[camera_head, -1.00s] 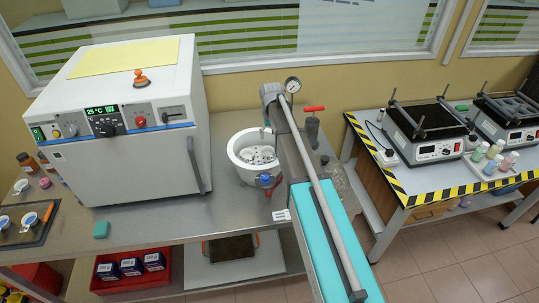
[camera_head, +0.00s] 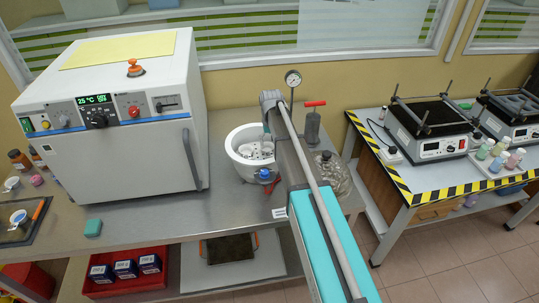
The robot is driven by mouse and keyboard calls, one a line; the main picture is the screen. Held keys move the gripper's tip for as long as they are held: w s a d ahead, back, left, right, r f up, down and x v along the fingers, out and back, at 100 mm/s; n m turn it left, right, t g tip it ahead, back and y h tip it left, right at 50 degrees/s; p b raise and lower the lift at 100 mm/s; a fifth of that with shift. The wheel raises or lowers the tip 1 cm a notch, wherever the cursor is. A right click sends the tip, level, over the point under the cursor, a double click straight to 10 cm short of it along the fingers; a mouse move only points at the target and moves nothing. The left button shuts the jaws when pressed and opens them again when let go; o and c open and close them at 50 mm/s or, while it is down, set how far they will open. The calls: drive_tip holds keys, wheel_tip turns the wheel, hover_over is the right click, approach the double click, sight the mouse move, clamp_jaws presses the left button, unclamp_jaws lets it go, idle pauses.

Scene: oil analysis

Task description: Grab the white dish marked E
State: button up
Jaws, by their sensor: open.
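No letter E can be read on any dish from here. A large round white vessel (camera_head: 237,162) stands at the middle of the bench, with a pale perforated plate and small items inside. My gripper (camera_head: 266,147) hangs at the vessel's right side, partly hidden by my arm; it appears open, with nothing seen in it. A blue and red fitting (camera_head: 266,177) shows at the vessel's front right.
A white oven (camera_head: 120,150) fills the bench's left part. A gauge (camera_head: 293,78), a red-handled cylinder (camera_head: 313,125) and a glass bottle (camera_head: 332,175) stand right of my arm. A striped-edge table (camera_head: 425,198) stands right.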

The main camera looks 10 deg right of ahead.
sight(270, 156)
drive_tip(key=shift+f+b, duration=0.95)
drive_tip(key=shift+f, duration=0.35)
drive_tip(key=shift+f, duration=0.1)
drive_tip(key=f+b, duration=0.3)
drive_tip(key=shift+s+a, duration=0.25)
drive_tip(key=shift+a, duration=0.05)
drive_tip(key=shift+f+b, duration=1)
drive_tip(key=shift+b, duration=0.1)
clamp_jaws()
